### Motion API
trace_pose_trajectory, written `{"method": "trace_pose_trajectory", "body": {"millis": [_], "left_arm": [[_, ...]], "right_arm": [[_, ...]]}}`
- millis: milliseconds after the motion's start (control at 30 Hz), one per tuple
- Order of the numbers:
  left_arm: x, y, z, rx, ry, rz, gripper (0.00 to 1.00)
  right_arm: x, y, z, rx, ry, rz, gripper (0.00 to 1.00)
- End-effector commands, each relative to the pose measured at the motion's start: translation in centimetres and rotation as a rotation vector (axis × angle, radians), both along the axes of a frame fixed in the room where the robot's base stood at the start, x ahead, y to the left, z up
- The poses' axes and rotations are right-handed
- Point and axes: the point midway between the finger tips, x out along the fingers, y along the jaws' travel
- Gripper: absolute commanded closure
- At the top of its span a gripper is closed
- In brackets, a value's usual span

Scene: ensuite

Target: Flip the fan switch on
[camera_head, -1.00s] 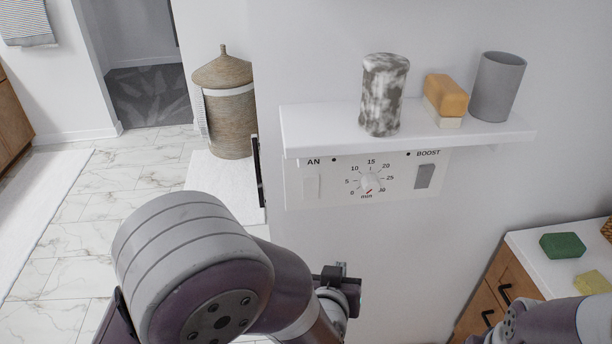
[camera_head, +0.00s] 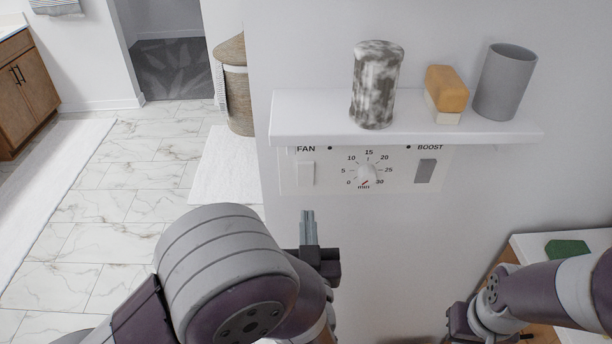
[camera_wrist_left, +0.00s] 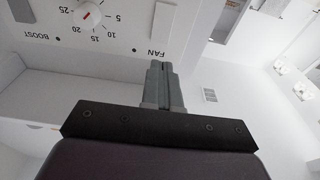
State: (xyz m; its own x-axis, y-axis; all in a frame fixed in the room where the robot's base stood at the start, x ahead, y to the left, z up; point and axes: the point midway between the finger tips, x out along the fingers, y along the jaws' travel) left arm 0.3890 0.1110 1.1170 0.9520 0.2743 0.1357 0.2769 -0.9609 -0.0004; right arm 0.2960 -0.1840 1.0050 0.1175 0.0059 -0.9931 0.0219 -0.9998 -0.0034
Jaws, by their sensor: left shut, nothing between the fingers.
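The fan switch (camera_head: 306,174) is a white rocker under the label FAN, at the left end of a white wall panel (camera_head: 332,182). It also shows in the left wrist view (camera_wrist_left: 163,22), where the picture is upside down. My left gripper (camera_head: 308,214) is shut and empty, pointing up just below the switch, apart from it in the head view. In the left wrist view its fingertips (camera_wrist_left: 157,64) lie near the FAN label. My right arm (camera_head: 540,295) is at the lower right; its fingertips cannot be made out.
A dial (camera_head: 367,174) and a grey BOOST switch (camera_head: 426,171) share the panel. A white shelf (camera_head: 440,131) juts out above, holding a mottled cylinder (camera_head: 377,85), an orange-and-cream block (camera_head: 446,90) and a grey cup (camera_head: 504,82). A counter (camera_head: 540,245) stands lower right.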

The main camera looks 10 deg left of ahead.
Motion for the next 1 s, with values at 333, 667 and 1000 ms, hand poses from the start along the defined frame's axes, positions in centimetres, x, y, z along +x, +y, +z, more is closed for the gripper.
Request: {"method": "trace_pose_trajectory", "body": {"millis": [333,667,1000], "left_arm": [[7.1,2.2,1.3,0.002,0.0,0.003,1.0],[10.0,2.9,1.5,0.001,0.0,-0.001,1.0],[10.1,2.9,1.9,-0.003,0.013,-0.001,1.0]], "right_arm": [[0.0,0.0,2.0,0.0,0.0,0.0,1.0],[0.0,0.0,2.7,0.0,0.0,0.0,1.0],[0.0,0.0,3.3,0.0,0.0,0.0,1.0]]}}
